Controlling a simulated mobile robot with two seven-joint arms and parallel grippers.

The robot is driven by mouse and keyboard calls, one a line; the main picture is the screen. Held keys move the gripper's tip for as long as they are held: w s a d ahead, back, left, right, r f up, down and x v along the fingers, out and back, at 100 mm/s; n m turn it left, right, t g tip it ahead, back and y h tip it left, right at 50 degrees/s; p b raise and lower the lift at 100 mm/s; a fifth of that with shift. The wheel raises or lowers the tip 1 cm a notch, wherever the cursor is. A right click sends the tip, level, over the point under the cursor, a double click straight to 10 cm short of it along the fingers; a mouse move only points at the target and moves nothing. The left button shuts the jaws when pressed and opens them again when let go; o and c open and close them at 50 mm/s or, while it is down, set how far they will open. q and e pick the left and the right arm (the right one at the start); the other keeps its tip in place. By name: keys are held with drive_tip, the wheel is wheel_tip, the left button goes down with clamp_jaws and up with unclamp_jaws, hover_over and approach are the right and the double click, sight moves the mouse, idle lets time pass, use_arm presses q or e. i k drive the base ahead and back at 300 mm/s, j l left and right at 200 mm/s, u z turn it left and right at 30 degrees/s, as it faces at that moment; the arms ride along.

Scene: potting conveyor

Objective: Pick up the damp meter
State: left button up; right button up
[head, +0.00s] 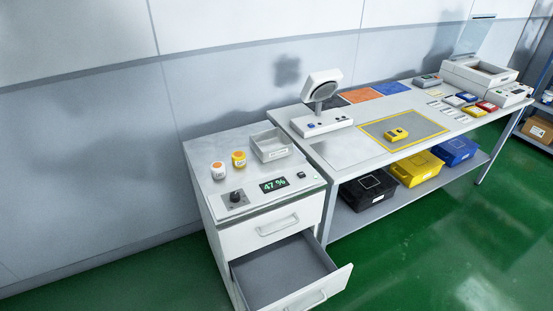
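A small yellow hand-held device with a dark face, which looks like the damp meter (397,134), lies on a grey mat with a yellow border (425,124) on the long white table. Its markings are too small to read. Nothing touches it from above. Neither of my grippers shows in the head view.
A white cabinet (268,229) with an open, empty-looking lower drawer (283,270) stands at the near left. On it are two small jars, a grey tray (271,145) and a "47 %" display (273,184). A lamp-like stand (321,122) and bins (367,191) are nearby.

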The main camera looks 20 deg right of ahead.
sight(393, 136)
drive_tip(key=l+z, duration=0.15)
drive_tip(key=z, duration=0.25)
drive_tip(key=l+z, duration=0.15)
drive_tip(key=z, duration=0.25)
